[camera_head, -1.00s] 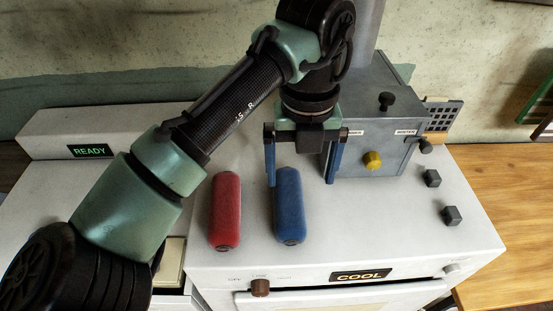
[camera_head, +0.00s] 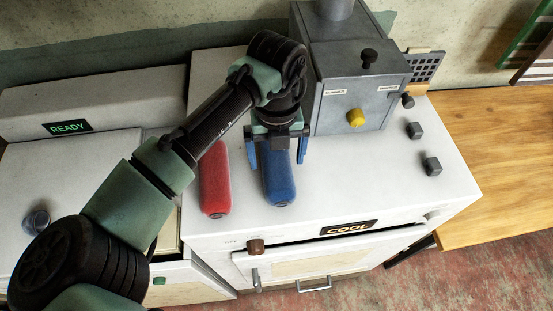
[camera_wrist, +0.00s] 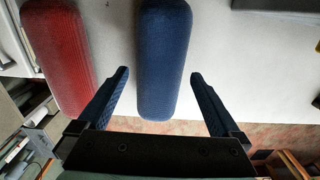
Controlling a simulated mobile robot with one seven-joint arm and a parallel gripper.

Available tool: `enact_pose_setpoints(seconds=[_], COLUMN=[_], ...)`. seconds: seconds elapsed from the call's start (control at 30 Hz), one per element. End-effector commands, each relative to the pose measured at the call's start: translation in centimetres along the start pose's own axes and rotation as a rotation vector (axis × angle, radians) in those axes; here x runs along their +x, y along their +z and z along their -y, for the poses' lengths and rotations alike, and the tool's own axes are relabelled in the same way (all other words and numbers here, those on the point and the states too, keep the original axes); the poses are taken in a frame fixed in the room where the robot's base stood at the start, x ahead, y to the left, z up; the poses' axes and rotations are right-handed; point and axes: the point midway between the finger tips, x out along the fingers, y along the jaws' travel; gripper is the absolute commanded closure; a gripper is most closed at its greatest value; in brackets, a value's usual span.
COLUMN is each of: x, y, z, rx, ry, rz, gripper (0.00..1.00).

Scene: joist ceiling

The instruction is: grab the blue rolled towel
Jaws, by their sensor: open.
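The blue rolled towel (camera_head: 280,182) lies on the white top of the stove-like unit, its length running front to back. My gripper (camera_head: 277,160) is over its rear part, and hides that end in the head view. My gripper (camera_wrist: 160,92) is open and empty, and I cannot tell how far above the towel the tips are. A red rolled towel (camera_head: 214,182) lies just left of the blue one and also shows in the wrist view (camera_wrist: 62,60).
A grey metal box (camera_head: 345,92) with a yellow knob stands behind to the right. The top's front edge is close beyond the towels.

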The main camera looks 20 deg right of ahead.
Motion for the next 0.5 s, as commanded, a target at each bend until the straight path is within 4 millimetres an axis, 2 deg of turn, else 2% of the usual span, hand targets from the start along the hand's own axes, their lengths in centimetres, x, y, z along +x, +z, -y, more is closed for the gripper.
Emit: enact_pose_setpoints(seconds=[0.2,0.43,0.5], x=[2.3,2.5,2.5], y=[0.0,0.0,0.0], z=[-0.1,0.0,0.0], rx=[-0.002,-0.001,-0.001], ry=[0.001,0.001,0.001], rz=[-0.002,0.0,0.0], gripper=[0.0,0.0,0.11])
